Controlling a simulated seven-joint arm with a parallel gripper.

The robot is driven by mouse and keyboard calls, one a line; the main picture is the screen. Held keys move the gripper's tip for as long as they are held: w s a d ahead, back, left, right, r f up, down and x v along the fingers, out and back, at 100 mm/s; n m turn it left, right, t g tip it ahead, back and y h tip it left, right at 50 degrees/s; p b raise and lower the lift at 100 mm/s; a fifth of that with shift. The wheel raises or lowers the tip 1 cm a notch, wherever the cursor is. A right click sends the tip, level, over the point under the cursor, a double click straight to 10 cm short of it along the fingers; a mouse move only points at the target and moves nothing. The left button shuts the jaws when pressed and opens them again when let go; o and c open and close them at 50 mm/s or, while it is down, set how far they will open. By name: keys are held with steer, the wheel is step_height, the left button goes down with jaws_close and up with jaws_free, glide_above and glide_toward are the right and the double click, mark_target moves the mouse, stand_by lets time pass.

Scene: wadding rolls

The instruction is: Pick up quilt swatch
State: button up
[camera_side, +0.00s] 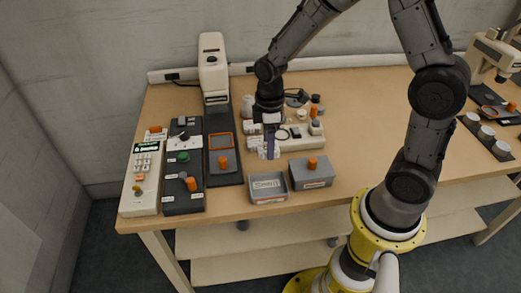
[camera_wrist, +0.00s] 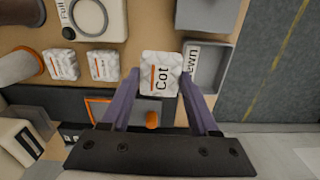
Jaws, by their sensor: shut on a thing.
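My gripper (camera_wrist: 158,82) has purple fingers and is shut on a small white quilted swatch (camera_wrist: 160,72) with an orange stripe and the letters "Cot". In the wrist view the swatch sits between the fingertips, its face to the camera. In the side view my gripper (camera_side: 269,150) points down above the bench, behind the grey tray (camera_side: 252,196), and the fingers partly hide the swatch. Two similar white swatches, one (camera_wrist: 62,64) beside the other (camera_wrist: 103,65), lie on the bench to the left in the wrist view.
The open grey tray (camera_wrist: 219,55) bears a label ending in "ewn". A grey box (camera_side: 312,175) with an orange knob stands right of it. Dark panels (camera_side: 224,170) and a cream keypad unit (camera_side: 142,185) fill the left.

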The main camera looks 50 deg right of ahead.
steer(key=s+r, duration=0.6)
steer(key=s, duration=0.5)
steer(key=w+r, duration=0.2)
steer(key=w, duration=0.7)
steer(key=w+r, duration=0.2)
steer(key=w, duration=0.7)
steer(key=shift+w+a+f, duration=0.2)
steer(key=shift+w+f, duration=2.25)
steer(key=shift+w, duration=0.1)
steer(key=shift+w+a+f, duration=0.2)
steer(key=shift+w+f, duration=2.2)
steer(key=shift+w, duration=0.1)
steer(key=shift+f, duration=1.35)
steer(key=shift+f, duration=0.9)
